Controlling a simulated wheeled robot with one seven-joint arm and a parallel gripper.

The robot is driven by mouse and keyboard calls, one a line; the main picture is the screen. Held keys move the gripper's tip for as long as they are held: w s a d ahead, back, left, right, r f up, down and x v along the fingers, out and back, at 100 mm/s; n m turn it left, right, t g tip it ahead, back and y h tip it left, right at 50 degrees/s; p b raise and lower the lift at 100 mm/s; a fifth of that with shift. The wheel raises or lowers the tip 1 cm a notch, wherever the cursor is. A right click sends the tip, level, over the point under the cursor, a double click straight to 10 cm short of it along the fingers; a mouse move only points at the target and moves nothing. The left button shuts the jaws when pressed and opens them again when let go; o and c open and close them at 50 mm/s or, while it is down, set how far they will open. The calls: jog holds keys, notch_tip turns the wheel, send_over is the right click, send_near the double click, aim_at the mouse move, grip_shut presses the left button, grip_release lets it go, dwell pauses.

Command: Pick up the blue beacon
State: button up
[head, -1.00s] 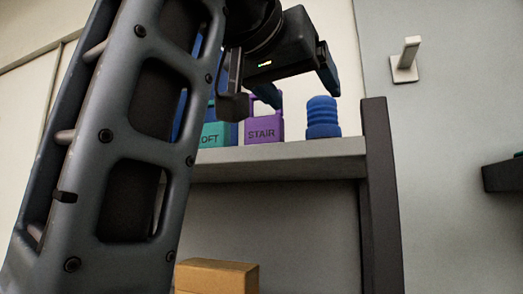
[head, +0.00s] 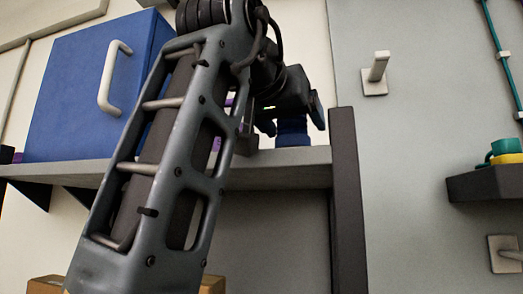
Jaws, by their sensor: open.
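The blue beacon (head: 292,132) is a ribbed blue piece on the shelf (head: 300,156), near its right end. Its upper part is hidden behind my gripper (head: 283,125). My gripper is open, in front of and above the beacon in the picture. One finger shows left of the beacon and the other to its upper right. I cannot tell whether the fingers touch it or how far they are from it in depth.
A dark post (head: 346,200) stands at the shelf's right end. A blue box with a white handle (head: 75,85) is on the left. A purple item (head: 217,144) is mostly hidden by my arm. Wall hooks and a small shelf (head: 485,183) with cups are at right.

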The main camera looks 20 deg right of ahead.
jog(key=c, duration=1.4)
jog(key=shift+r, duration=0.1)
